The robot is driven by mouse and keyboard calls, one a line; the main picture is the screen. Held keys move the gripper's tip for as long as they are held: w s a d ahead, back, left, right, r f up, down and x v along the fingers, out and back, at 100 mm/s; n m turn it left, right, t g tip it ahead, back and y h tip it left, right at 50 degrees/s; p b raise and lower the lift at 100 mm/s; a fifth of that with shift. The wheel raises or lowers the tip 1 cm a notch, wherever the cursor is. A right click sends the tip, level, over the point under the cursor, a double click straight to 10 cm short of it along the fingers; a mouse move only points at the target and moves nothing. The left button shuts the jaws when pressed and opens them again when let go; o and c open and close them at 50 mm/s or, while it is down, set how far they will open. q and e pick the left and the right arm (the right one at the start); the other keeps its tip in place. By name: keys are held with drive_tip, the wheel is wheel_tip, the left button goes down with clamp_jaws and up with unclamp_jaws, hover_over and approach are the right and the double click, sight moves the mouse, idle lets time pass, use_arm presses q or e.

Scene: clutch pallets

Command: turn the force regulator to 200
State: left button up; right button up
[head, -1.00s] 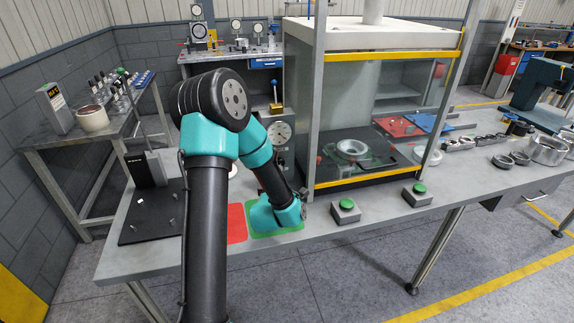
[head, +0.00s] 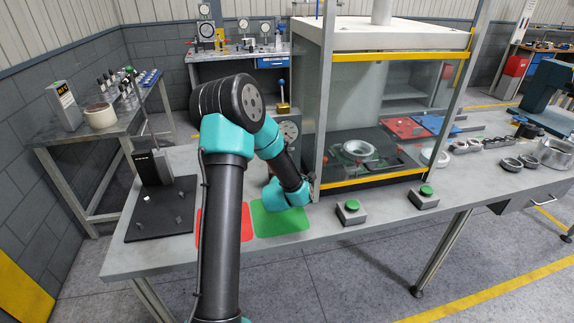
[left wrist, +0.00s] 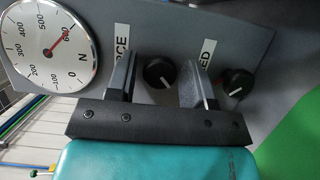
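The force regulator is a black round knob (left wrist: 158,72) with a white pointer mark, on a grey panel beside a partly hidden label ending "CE". My left gripper (left wrist: 159,64) is open, its two fingers apart on either side of the knob; I cannot tell whether they touch it. The round gauge (left wrist: 50,45), marked in N, has its red needle at about 600. It also shows in the head view (head: 289,130) on the grey box behind my left wrist, which hides the knobs and fingers there. My right gripper is not in view.
A second black knob (left wrist: 237,82) sits right of the right finger, by a label ending "ED". A green pad (head: 278,222) and red pad (head: 245,232) lie in front. The glazed press enclosure (head: 390,110) stands close on the right. Two green-button boxes (head: 351,211) stand along the front edge.

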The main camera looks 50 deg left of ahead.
use_arm(q)
drive_tip(key=c, duration=0.7)
drive_tip(key=shift+m, duration=0.4)
drive_tip(key=m+g, duration=0.2)
drive_tip(key=m, duration=0.2)
drive_tip(key=m+g, duration=0.3)
drive_tip(key=m, duration=0.1)
drive_tip(key=m+g, duration=0.2)
drive_tip(key=m, duration=0.2)
drive_tip(key=shift+w+d+r+m+y, duration=0.1)
drive_tip(key=shift+w+r+m+y, duration=0.05)
drive_tip(key=shift+m+y, duration=0.15)
drive_tip(key=shift+g, duration=0.4)
